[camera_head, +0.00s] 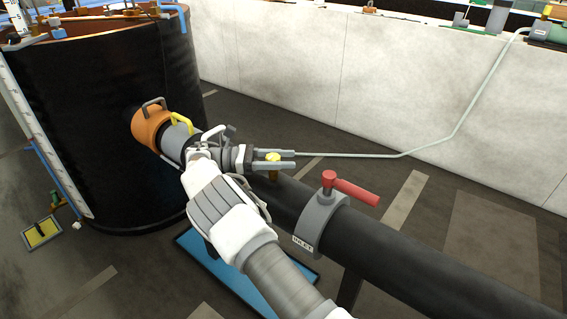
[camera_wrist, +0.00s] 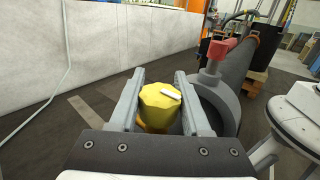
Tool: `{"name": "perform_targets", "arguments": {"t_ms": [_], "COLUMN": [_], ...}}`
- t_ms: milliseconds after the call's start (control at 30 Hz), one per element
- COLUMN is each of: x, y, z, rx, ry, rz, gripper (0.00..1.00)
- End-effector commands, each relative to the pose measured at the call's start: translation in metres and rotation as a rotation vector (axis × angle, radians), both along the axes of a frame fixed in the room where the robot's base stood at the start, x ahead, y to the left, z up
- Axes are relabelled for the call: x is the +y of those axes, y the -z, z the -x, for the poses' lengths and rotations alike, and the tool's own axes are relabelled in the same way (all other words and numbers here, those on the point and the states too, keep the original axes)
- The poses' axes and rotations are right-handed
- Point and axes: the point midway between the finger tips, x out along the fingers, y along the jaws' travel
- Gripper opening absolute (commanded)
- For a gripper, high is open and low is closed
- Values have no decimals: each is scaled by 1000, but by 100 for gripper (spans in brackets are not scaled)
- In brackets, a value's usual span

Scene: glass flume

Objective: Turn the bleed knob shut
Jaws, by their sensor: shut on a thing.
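The bleed knob is a yellow faceted knob (camera_head: 273,157) on a short brass-coloured stem on top of the dark pipe. In the wrist view the knob (camera_wrist: 158,104) sits between the two grey fingers, with a white pointer mark on its top, aimed roughly right. My gripper (camera_head: 294,159) is shut on the knob, one finger on each side; it also shows in the wrist view (camera_wrist: 160,74). The fingertips reach past the knob. The lower part of the knob and its stem are mostly hidden by the gripper.
A red-handled valve (camera_head: 347,188) with an "INLET" collar stands on the pipe (camera_head: 400,245) to the right of the knob. A black tank (camera_head: 100,120) with an orange collar is at left. A thin pale hose (camera_head: 440,142) runs along the white wall (camera_head: 370,80).

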Motion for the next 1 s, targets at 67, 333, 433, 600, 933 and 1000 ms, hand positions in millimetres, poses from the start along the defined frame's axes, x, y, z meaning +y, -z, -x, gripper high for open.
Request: {"name": "perform_targets", "arguments": {"t_ms": [67,333,433,600,933,1000], "x": [0,0,0,0,0,0], "y": [3,1,1,0,0,0], "z": [1,3,3,3,3,3], "rx": [0,1,1,1,1,0], "ry": [26,77,84,88,87,86], "rz": [0,1,2,2,2,2], "gripper": [0,0,0,0,65,76]}}
